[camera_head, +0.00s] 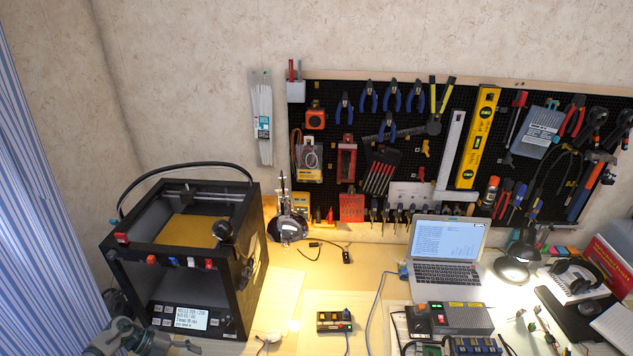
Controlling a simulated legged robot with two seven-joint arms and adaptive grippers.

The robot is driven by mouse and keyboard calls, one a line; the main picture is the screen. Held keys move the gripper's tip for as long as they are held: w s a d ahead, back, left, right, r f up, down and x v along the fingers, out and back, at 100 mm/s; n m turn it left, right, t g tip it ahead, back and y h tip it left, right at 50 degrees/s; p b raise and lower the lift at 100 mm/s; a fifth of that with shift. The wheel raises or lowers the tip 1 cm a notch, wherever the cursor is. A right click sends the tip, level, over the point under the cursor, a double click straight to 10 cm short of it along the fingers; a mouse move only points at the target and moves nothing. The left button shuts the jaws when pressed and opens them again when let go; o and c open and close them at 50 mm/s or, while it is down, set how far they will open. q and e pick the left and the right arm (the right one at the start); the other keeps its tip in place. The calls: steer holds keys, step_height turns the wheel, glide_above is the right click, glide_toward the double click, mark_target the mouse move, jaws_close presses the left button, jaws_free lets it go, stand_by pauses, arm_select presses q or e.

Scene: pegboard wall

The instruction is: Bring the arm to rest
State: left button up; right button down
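Part of my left arm, grey and teal, shows at the bottom left edge, in front of the black 3D printer (185,260). Its end, my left gripper (180,346), is small and cut off by the lower edge of the picture. I cannot tell whether its fingers are open or shut, and I see nothing clearly held. My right arm and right gripper are not in view.
A black pegboard (345,100) with tools hangs behind the wooden desk (285,330). A laptop (447,240) stands right of centre. A small box with a cable (334,321), a grey device (460,318) and a lamp (513,265) also stand there. Bare desk lies right of the printer.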

arm_select(q)
steer(key=w+d+r+n+t+h, duration=0.15)
steer(key=d+n+t, duration=0.35)
steer(key=d, duration=0.8)
steer(key=w+d+r+n+t+h, duration=0.1)
steer(key=d+n+t+h, duration=0.15)
steer(key=d+t, duration=0.7)
steer(key=s+a+f+n+g+y, duration=0.2)
steer(key=s+f+n+g+y, duration=0.15)
steer(key=s+n, duration=0.45)
steer(key=s+a+f+n+g+y, duration=0.25)
steer(key=s+n+g+y, duration=0.2)
steer(key=s, duration=0.75)
steer(key=s+a+f+n+g+y, duration=0.2)
steer(key=s+f+n+g+y, duration=0.25)
steer(key=s, duration=0.55)
steer(key=s+f+n, duration=0.1)
steer(key=s+f, duration=0.1)
steer(key=f, duration=1.1)
steer(key=s+f, duration=0.2)
steer(key=f, duration=1.1)
steer(key=s+a+f+g, duration=0.2)
steer(key=s+a+f, duration=0.1)
steer(key=s+f, duration=1.1)
steer(key=s+y, duration=0.1)
steer(key=s, duration=0.1)
steer(key=shift+s+a+f, duration=0.15)
steer(key=shift+s+f, duration=0.15)
steer(key=shift+s, duration=0.1)
